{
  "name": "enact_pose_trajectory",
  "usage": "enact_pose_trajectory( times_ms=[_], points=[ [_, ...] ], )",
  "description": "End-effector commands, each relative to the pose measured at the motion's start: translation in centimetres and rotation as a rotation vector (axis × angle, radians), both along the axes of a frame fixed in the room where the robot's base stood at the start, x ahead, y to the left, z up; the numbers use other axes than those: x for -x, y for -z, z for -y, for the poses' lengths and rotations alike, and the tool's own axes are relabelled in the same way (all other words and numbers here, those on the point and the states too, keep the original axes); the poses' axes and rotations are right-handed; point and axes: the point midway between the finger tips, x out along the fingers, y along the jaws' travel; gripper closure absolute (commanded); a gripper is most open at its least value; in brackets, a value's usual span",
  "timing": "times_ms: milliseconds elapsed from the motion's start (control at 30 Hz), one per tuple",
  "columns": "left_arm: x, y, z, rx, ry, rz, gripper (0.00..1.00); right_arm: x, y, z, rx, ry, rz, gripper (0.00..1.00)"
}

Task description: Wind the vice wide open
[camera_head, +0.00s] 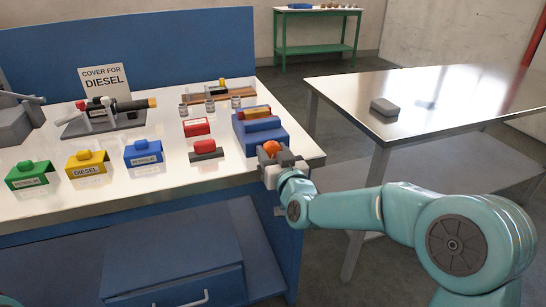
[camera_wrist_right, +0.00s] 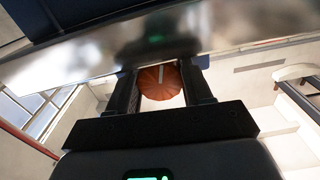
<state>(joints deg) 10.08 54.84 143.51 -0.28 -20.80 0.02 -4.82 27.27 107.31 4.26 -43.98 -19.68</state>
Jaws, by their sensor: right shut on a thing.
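My right gripper (camera_head: 279,158) is at the front of the vice, shut on this knob. In the right wrist view the orange knob (camera_wrist_right: 160,84) sits between the two dark fingers of my right gripper (camera_wrist_right: 162,90). The jaw gap of the vice cannot be made out clearly. My left gripper is not in view.
Green, yellow and blue covers (camera_head: 143,153) line the bench front. A sign (camera_head: 105,80) stands behind a clamped tool. A second table (camera_head: 440,90) on the right holds one grey box (camera_head: 384,107).

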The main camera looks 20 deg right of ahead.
Motion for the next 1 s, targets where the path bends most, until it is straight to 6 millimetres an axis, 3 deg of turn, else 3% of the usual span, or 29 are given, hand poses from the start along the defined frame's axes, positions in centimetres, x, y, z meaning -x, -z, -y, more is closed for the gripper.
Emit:
enact_pose_trajectory(
  times_ms=[100, 500, 533, 600, 1000],
  points=[
    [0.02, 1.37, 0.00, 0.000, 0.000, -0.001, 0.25, 0.00, 0.41, 0.07, 0.109, 0.001, 0.005, 0.80],
    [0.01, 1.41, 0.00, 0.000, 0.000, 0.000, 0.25, 0.01, 0.19, 0.06, 0.181, 0.000, 0.003, 0.80],
    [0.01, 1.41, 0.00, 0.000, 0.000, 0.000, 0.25, 0.01, 0.20, 0.06, 0.181, 0.000, 0.003, 0.43],
    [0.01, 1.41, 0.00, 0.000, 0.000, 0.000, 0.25, 0.01, 0.19, 0.06, 0.180, 0.001, 0.003, 0.25],
    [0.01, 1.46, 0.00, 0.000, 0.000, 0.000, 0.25, 0.90, 0.11, 0.06, 0.179, 0.000, 0.004, 0.25]
  ],
)
